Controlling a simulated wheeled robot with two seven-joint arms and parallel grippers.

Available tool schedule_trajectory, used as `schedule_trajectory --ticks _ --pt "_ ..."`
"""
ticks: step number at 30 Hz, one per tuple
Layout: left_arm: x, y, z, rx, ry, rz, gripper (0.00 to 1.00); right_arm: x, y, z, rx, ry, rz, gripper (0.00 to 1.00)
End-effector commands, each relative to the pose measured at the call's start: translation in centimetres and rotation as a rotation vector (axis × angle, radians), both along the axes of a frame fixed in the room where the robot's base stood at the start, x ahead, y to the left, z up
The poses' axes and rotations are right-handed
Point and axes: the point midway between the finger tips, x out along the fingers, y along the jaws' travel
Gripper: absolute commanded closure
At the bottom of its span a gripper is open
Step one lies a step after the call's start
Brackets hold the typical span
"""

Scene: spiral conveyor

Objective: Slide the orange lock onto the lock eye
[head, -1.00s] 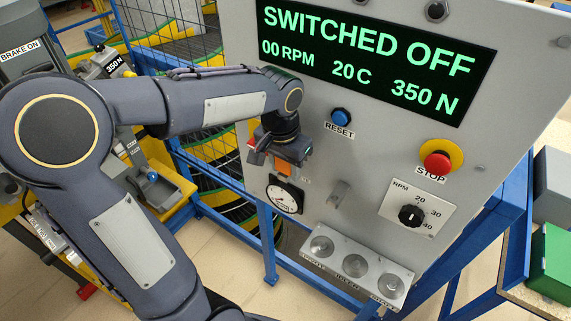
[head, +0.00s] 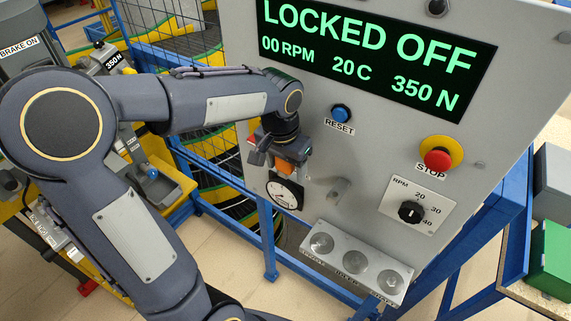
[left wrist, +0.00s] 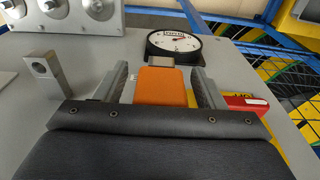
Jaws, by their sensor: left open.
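The orange lock (head: 284,168) is at the panel's left side, above the round gauge. It shows clearly in the left wrist view (left wrist: 160,86), with a grey metal part at its far end. My left gripper (head: 290,162) is around the lock, with one finger on each side and narrow gaps visible in the left wrist view. The jaws are open. A red handle (left wrist: 245,103) shows beside the right finger. The lock eye at the lock is hidden. A grey lug with a hole (left wrist: 45,72) stands apart, left of the gripper. My right gripper is out of view.
The display (head: 375,55) reads LOCKED OFF. The round gauge (head: 284,191) is close below the gripper. A grey block with round knobs (head: 355,262), the blue RESET button (head: 341,113) and red STOP button (head: 438,159) project from the panel.

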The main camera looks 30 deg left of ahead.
Motion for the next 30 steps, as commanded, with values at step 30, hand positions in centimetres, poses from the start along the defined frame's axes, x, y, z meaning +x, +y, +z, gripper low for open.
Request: schedule_trajectory --ticks 30 --pt "-0.9 0.1 7.8 0.000 0.000 0.000 0.36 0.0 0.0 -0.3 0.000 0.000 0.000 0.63"
